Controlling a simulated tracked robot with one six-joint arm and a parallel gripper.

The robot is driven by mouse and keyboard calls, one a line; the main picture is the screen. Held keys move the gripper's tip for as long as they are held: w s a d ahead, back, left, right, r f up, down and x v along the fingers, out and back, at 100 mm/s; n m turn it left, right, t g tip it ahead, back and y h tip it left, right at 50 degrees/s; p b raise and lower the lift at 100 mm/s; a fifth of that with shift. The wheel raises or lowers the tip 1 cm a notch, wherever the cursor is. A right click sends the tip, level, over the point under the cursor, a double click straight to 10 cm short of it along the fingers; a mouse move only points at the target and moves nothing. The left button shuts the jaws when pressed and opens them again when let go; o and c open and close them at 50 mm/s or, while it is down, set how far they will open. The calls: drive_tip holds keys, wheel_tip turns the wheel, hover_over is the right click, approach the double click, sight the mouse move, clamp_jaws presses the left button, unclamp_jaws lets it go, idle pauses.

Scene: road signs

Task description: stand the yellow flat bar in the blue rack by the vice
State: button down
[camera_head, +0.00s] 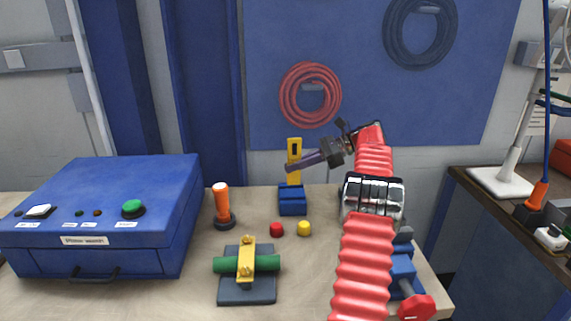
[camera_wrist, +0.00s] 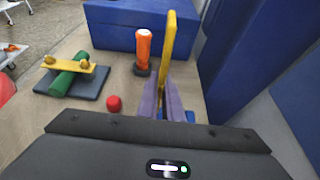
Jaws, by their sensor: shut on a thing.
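The yellow flat bar (camera_head: 294,148) stands upright, with a dark slot near its top. My gripper (camera_head: 296,166) is shut on it from the right, its purple fingers across the bar's middle. The wrist view also shows the bar (camera_wrist: 170,45) rising from between the fingers (camera_wrist: 164,97). The blue rack (camera_head: 292,205) stands on the bench directly below the bar. The bar's lower end meets the rack's top edge in the head view; I cannot tell whether it is inside a slot. The blue vice (camera_head: 402,268) is at the right, partly hidden by my arm.
An orange-handled tool (camera_head: 222,203) stands left of the rack. A red knob (camera_head: 277,230) and a yellow knob (camera_head: 304,228) lie in front of it. A clamp with a green rod (camera_head: 230,265) is nearer. A blue case (camera_head: 105,205) fills the left side.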

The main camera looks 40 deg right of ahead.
sight(294, 184)
drive_tip(key=shift+w+a, duration=0.1)
drive_tip(key=shift+w, duration=0.2)
drive_tip(key=shift+f, duration=0.2)
drive_tip(key=shift+f, duration=2.1)
drive_tip(key=shift+s, duration=0.15)
drive_tip(key=shift+f, duration=0.4)
drive_tip(key=shift+f, duration=0.7)
drive_tip(key=shift+f, duration=0.7)
drive_tip(key=shift+f, duration=0.65)
